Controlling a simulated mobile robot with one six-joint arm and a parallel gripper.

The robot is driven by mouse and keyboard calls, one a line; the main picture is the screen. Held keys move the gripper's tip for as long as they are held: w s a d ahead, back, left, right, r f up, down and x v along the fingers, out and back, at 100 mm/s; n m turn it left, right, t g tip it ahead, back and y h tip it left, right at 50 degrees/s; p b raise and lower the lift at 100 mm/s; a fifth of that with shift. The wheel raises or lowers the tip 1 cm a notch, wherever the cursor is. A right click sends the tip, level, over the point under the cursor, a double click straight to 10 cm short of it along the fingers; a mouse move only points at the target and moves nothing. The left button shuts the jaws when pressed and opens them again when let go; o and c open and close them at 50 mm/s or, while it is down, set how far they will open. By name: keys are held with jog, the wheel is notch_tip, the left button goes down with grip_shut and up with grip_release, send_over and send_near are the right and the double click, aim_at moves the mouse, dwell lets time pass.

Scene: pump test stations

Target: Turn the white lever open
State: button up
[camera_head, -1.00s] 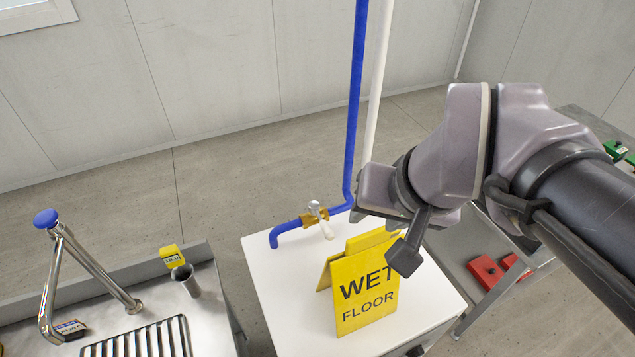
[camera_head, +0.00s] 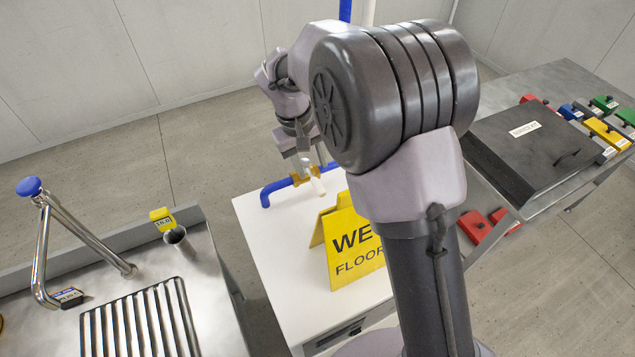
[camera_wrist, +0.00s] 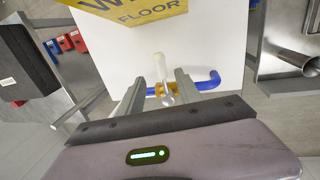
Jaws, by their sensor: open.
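In the wrist view the white lever (camera_wrist: 159,66) points away from the brass valve body, toward the yellow sign. My gripper (camera_head: 307,167) is open, just above the valve in the head view. In the wrist view my gripper (camera_wrist: 159,80) has one finger on each side of the lever, with visible gaps. I cannot tell whether the fingers are down at the lever's depth. My arm hides part of the pipe.
A yellow wet floor sign (camera_head: 354,245) stands on the white cabinet (camera_head: 275,262), close to the lever. A metal sink (camera_head: 75,290) with a tap lies left. A steel table (camera_head: 560,80) with a dark case (camera_head: 530,145) and several coloured blocks stands right.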

aim_at(319, 187)
jog(key=f, duration=0.3)
jog(key=d+f+b, duration=0.1)
jog(key=f, duration=0.2)
jog(key=f+b, duration=0.1)
jog(key=f, duration=0.2)
jog(key=shift+w+d, duration=0.3)
jog(key=shift+d, duration=0.05)
grip_shut()
jog(key=shift+r, duration=0.1)
dwell(0.6)
